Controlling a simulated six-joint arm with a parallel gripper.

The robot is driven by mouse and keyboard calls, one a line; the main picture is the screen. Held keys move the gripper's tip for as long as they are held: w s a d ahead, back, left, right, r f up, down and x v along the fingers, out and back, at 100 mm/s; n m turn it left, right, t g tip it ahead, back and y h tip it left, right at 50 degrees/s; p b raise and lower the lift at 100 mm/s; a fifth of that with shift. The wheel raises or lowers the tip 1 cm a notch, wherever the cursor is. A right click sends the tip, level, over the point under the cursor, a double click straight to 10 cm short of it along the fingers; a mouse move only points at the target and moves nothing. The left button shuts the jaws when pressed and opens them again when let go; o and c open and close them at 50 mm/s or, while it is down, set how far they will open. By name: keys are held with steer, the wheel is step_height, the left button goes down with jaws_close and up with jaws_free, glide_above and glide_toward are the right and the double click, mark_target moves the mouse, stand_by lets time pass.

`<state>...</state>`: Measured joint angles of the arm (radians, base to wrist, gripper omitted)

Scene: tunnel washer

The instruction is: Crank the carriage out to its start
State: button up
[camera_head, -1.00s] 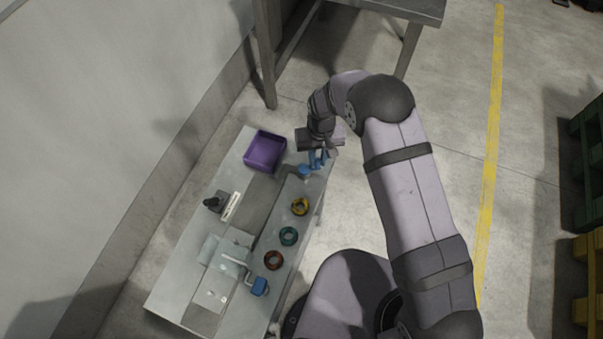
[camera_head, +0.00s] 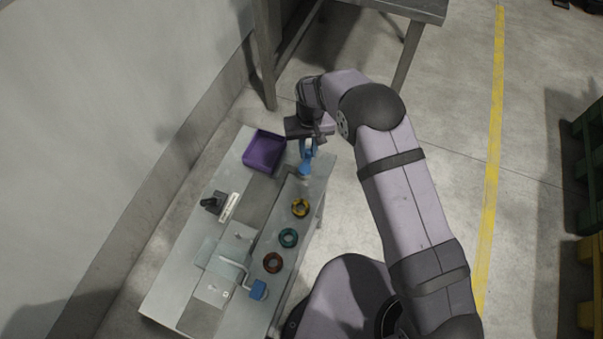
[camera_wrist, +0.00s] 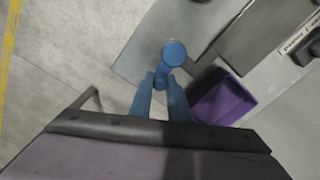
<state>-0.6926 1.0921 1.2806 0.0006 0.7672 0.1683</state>
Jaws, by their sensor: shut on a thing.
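A blue crank with a round hub (camera_head: 304,169) sits at the far end of the metal bench. The round hub also shows in the wrist view (camera_wrist: 174,52), with a short blue arm running from it toward my fingers. My gripper (camera_head: 307,147) has blue fingers and is shut on the crank's handle end; in the wrist view the fingers (camera_wrist: 161,88) flank it and partly hide it. Pale grey plates (camera_head: 218,256) lie across the bench's near part, with a bent white tube (camera_head: 232,264) over them. I cannot tell which plate is the carriage.
A purple bin (camera_head: 264,152) stands at the far left of the bench (camera_head: 170,290). Yellow, teal and red rings (camera_head: 288,238) lie along the right side. A blue block (camera_head: 258,290) is near the tube. A dark fitting (camera_head: 213,202) and a white label strip are at left.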

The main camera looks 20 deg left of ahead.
steer(key=shift+s, duration=0.1)
steer(key=shift+s+a+f+b, duration=0.1)
steer(key=shift+s+a+b, duration=0.15)
steer(key=shift+a, duration=0.3)
steer(key=shift+s+a+b, duration=0.15)
steer(key=shift+s+a, duration=0.15)
steer(key=shift+a, duration=0.25)
steer(key=shift+s+a, duration=0.35)
steer(key=shift+s, duration=0.25)
steer(key=shift+s+a, duration=0.3)
steer(key=shift+s, duration=0.25)
steer(key=shift+p, duration=0.3)
steer(key=shift+s+p, duration=0.35)
steer(key=shift+s, duration=0.2)
steer(key=shift+s+d+p, duration=0.2)
steer(key=shift+s+p, duration=0.1)
steer(key=shift+s, duration=0.45)
